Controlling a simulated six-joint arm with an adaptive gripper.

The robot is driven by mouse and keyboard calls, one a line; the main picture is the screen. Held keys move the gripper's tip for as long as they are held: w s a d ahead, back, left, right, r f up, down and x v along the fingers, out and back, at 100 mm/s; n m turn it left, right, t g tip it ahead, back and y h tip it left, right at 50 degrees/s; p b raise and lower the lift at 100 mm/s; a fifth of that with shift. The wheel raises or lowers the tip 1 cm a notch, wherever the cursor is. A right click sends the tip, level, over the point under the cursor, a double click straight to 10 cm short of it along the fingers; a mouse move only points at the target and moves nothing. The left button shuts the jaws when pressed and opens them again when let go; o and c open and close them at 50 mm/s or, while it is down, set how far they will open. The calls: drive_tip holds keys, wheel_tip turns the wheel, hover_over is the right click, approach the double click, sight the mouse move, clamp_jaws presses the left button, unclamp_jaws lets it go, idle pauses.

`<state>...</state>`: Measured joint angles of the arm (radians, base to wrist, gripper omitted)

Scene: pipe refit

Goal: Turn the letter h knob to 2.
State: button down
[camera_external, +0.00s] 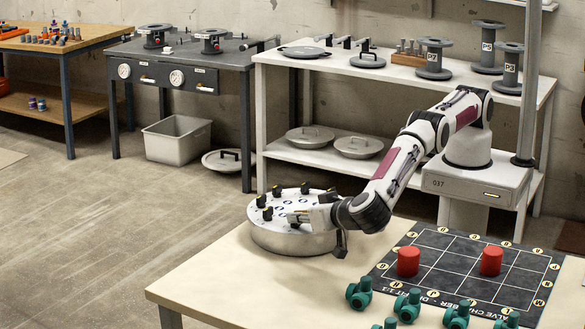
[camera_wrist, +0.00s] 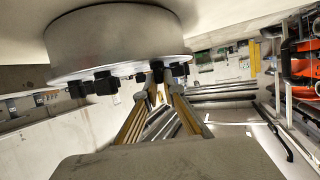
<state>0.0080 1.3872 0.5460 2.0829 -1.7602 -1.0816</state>
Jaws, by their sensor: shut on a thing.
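A round silver drum (camera_external: 293,240) stands on the near table, with several black knobs (camera_external: 267,213) and dark printed marks around its top. The letters are too small to read, so I cannot tell which knob is h. My gripper (camera_external: 305,215) reaches over the right front part of the drum's top. In the wrist view the drum (camera_wrist: 118,38) appears upside down, and my gripper (camera_wrist: 158,88) is shut on a black knob (camera_wrist: 157,68). Other knobs (camera_wrist: 104,83) sit to the left, apart from the fingers. The held knob's pointer and number are hidden.
A dark valve board (camera_external: 460,265) with two red cylinders (camera_external: 408,261) lies to the right on the same table (camera_external: 220,280). Several green valves (camera_external: 408,305) stand along its front. The table's left front is clear. A white shelf (camera_external: 400,78) with lids and spools stands behind.

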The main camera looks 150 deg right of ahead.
drive_tip(key=shift+d+r, duration=0.1)
drive_tip(key=c, duration=2.2)
unclamp_jaws()
drive_tip(key=shift+o, duration=0.2)
drive_tip(key=shift+w+a, duration=0.2)
drive_tip(key=shift+a, duration=0.1)
drive_tip(key=shift+w+a+r, duration=0.15)
drive_tip(key=shift+a+r, duration=0.05)
drive_tip(key=shift+a, duration=0.2)
drive_tip(key=shift+w+a+r, duration=0.15)
drive_tip(key=shift+a+r, duration=0.1)
drive_tip(key=shift+a, duration=0.2)
drive_tip(key=shift+a, duration=0.2)
wheel_tip(320, 180, up, 7)
